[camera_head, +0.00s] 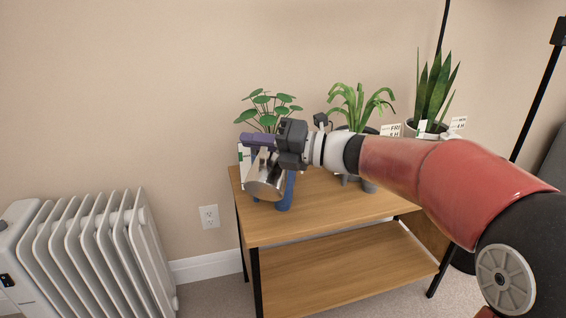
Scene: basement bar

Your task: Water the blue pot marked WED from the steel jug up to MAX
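The steel jug (264,182) is tilted well over, in front of the left plant at the left end of the wooden stand. My gripper (259,141), with purple fingers, is at the jug's upper side and appears shut on it; the exact grip is hidden. A blue pot (286,196) shows only in part behind the jug, below the round-leaved plant (268,106). A white tag (243,155) with a green mark stands at its left. No WED or MAX marking can be read, and the pot's rim, any water and the jug's mouth are hidden.
The wooden stand (290,228) has clear top space in front. A strappy-leaved plant (356,104) and a snake plant (433,88) with white tags stand to the right, partly behind my arm. A white radiator (92,245) stands at the left.

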